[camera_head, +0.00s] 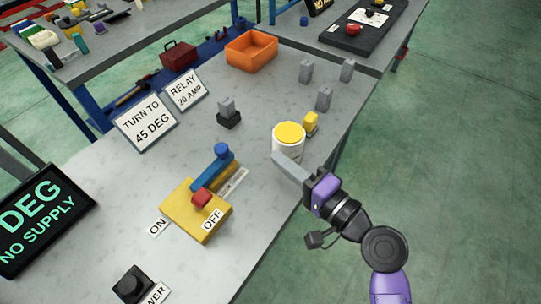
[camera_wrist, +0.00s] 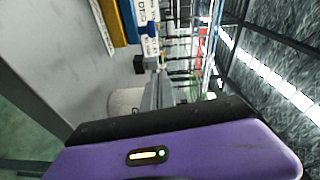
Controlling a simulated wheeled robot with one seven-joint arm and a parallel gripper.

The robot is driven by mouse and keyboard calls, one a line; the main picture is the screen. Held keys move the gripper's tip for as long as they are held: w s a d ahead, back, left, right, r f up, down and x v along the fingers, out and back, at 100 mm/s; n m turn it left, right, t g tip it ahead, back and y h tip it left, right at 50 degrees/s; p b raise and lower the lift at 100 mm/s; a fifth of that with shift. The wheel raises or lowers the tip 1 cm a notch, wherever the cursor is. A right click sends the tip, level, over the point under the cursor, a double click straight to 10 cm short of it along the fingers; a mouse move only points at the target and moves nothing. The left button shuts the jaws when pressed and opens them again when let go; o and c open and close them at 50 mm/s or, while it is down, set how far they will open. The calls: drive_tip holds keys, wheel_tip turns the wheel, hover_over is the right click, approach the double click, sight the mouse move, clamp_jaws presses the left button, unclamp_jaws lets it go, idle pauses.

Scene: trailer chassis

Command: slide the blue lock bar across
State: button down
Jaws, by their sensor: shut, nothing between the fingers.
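The blue lock bar (camera_head: 211,171) lies on a yellow block (camera_head: 195,212) on the grey table in the head view, with a round blue knob (camera_head: 222,150) at its far end. A red piece (camera_head: 201,198) sits at its near end, close to the OFF label. My gripper (camera_head: 279,159) is shut and empty, to the right of the bar and apart from it, beside the white tub with the yellow lid. In the wrist view my gripper (camera_wrist: 156,78) points toward the table, with the yellow block (camera_wrist: 112,20) and the blue bar (camera_wrist: 129,20) near the top.
The white tub (camera_head: 289,141) stands close to my gripper's fingers. Several grey blocks and a yellow block (camera_head: 311,121) stand behind it. An orange bin (camera_head: 251,50), sign plates (camera_head: 146,122) and a black knob (camera_head: 131,284) are on the table. The table's right edge runs beside my arm.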

sight(212, 167)
drive_tip(key=p+x, duration=0.1)
drive_tip(key=x, duration=0.7)
drive_tip(key=shift+w+a+r+p, duration=0.15)
drive_tip(key=shift+r+p, duration=0.05)
drive_tip(key=shift+p, duration=0.1)
drive_tip(key=shift+s+a+f+p, duration=0.1)
drive_tip(key=shift+s+a+p, duration=0.2)
drive_tip(key=shift+a, duration=0.25)
drive_tip(key=shift+s+a+f+p, duration=0.15)
drive_tip(key=shift+s+a, duration=0.1)
drive_tip(key=shift+a, duration=0.3)
drive_tip(key=shift+s+a+f, duration=0.15)
drive_tip(key=shift+s+a, duration=0.15)
drive_tip(key=shift+a, duration=0.4)
drive_tip(key=s+a+p, duration=0.1)
drive_tip(key=s, duration=0.1)
drive_tip(key=s+a, duration=0.2)
drive_tip(key=shift+s+a+p, duration=0.25)
drive_tip(key=shift+p, duration=0.1)
